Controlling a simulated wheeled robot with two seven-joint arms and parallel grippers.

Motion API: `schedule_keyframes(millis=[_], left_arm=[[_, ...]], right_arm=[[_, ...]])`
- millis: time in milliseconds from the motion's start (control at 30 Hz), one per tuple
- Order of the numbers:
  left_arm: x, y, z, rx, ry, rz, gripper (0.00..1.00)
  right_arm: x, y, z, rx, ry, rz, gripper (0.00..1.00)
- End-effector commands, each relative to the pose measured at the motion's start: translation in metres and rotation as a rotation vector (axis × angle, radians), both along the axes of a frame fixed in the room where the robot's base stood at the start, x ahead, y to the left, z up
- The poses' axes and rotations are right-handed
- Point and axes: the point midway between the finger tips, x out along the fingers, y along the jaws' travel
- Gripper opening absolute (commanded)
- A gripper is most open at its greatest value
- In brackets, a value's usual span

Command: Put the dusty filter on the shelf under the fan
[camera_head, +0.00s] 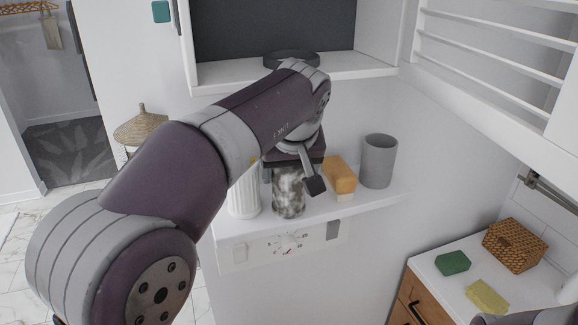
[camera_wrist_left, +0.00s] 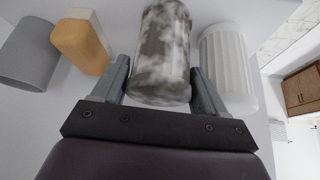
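The dusty filter (camera_head: 289,195), a cylinder mottled grey and white, stands upright on the lower white shelf (camera_head: 375,203). In the left wrist view the filter (camera_wrist_left: 162,50) has one finger of my left gripper (camera_wrist_left: 160,85) on each side. The fingers are very close to it; I cannot tell whether they press on it. In the head view my left gripper (camera_head: 292,178) is at the filter, partly hidden by my arm. A white ribbed cylinder (camera_head: 245,197) stands just left of the filter. My right gripper is not in view. I cannot clearly identify a fan.
A tan block on a paler one (camera_head: 340,174) and a grey cup (camera_head: 379,160) stand to the right on the same shelf. A dark round disc (camera_head: 291,58) sits on the upper shelf (camera_head: 350,70). A counter at lower right holds sponges and a wicker box (camera_head: 515,246).

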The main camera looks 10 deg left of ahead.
Motion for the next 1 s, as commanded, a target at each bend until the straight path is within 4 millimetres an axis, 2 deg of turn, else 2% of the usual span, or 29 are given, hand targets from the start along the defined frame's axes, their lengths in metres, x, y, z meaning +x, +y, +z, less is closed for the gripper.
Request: schedule_keyframes(millis=[367,467,567,667,733,1000], left_arm=[[0.000,0.000,0.002,0.000,0.001,0.000,0.83],[-0.003,-0.002,0.010,0.000,0.000,0.000,0.83],[-0.012,-0.005,0.027,-0.001,-0.003,-0.001,0.83],[-0.024,-0.010,0.050,-0.002,-0.004,-0.002,0.83],[-0.043,-0.018,0.042,-0.001,-0.001,-0.005,0.83],[-0.111,-0.044,0.043,-0.002,0.000,-0.005,0.83]], right_arm=[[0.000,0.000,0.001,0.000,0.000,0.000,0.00],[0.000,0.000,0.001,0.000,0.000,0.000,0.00],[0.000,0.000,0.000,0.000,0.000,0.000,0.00],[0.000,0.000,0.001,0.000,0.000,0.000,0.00],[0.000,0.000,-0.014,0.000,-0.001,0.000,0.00],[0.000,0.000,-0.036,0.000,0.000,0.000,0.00]])
